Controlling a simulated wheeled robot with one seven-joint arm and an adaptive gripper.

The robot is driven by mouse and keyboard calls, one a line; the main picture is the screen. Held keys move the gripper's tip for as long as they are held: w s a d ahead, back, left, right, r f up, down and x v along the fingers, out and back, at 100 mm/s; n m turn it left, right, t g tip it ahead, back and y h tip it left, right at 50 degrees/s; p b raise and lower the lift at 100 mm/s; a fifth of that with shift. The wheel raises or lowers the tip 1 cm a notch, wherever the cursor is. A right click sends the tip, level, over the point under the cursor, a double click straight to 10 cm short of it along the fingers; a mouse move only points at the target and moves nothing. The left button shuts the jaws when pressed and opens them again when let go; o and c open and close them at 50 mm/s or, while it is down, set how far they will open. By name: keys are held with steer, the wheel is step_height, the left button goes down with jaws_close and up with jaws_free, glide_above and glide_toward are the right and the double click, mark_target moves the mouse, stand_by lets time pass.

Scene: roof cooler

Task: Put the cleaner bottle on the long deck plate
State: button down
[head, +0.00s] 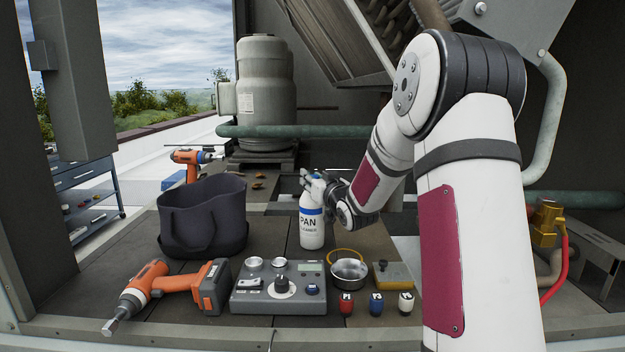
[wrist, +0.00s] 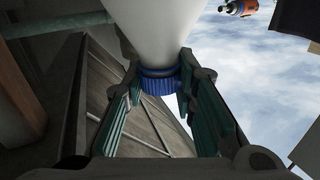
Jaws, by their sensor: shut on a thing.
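The cleaner bottle (head: 312,229) is white with a blue band and "PAN CLEANER" lettering, upright over the middle of the deck. My gripper (head: 318,184) is shut on it near its top. In the wrist view the fingers (wrist: 161,85) sit on both sides of the blue cap (wrist: 159,82), with the white body (wrist: 170,28) beyond. I cannot tell whether the bottle's base touches the deck. The deck is made of several dark plates (head: 266,228); I cannot tell which is the long deck plate.
A dark tote bag (head: 203,215) stands left of the bottle. In front are an orange drill (head: 180,287), a grey control box (head: 278,293), a metal bowl (head: 349,272), a yellow-topped block (head: 393,274) and small red, blue and white pieces. Another drill (head: 190,160) and a grey motor (head: 264,90) stand behind.

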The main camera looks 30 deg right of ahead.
steer(key=c, duration=1.4)
jaws_free()
steer(key=shift+o, duration=0.4)
steer(key=shift+r, duration=0.15)
steer(key=s+a, duration=0.2)
steer(key=s, duration=0.9)
steer(key=shift+s+a+p, duration=0.2)
steer(key=shift+s+p, duration=0.2)
steer(key=shift+p, duration=0.05)
